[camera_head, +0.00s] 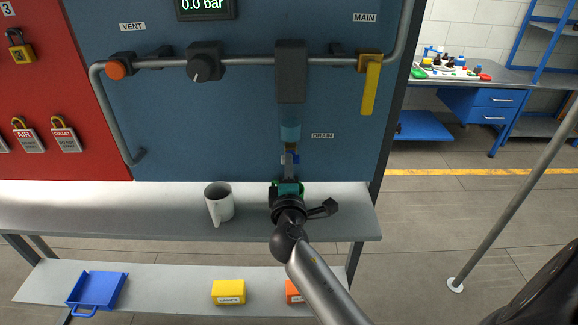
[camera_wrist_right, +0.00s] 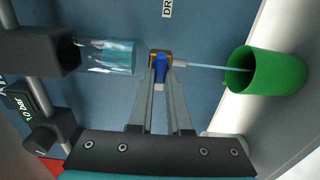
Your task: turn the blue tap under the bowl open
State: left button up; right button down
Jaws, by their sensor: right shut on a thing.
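The clear bowl (camera_head: 290,132) with bluish liquid hangs under the dark filter housing (camera_head: 291,70), by the DRAIN label. The blue tap (camera_wrist_right: 157,74) is below the bowl; a bit of it shows in the head view (camera_head: 296,155). My right gripper (camera_wrist_right: 160,82) is shut on the blue tap, its fingertips against it; in the head view my wrist hides much of it. A thin pale stream (camera_wrist_right: 205,67) runs from the tap's outlet into a green cup (camera_wrist_right: 277,72) standing below. In the head view the cup is mostly hidden behind my right gripper (camera_head: 290,162). My left gripper is out of view.
A white mug (camera_head: 219,203) stands on the grey shelf (camera_head: 130,210), left of my right wrist. A yellow lever (camera_head: 371,86) hangs at MAIN, right of the bowl. The gauge (camera_head: 205,8) reads 0.0 bar. A lower shelf holds a blue tray (camera_head: 98,288) and a yellow box (camera_head: 229,292).

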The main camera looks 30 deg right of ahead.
jog(key=shift+r, duration=0.1)
jog(key=c, duration=0.9)
grip_release()
jog(key=shift+o, duration=0.2)
jog(key=b+v, duration=0.3)
jog(key=v, duration=1.2)
jog(key=shift+s, duration=0.15)
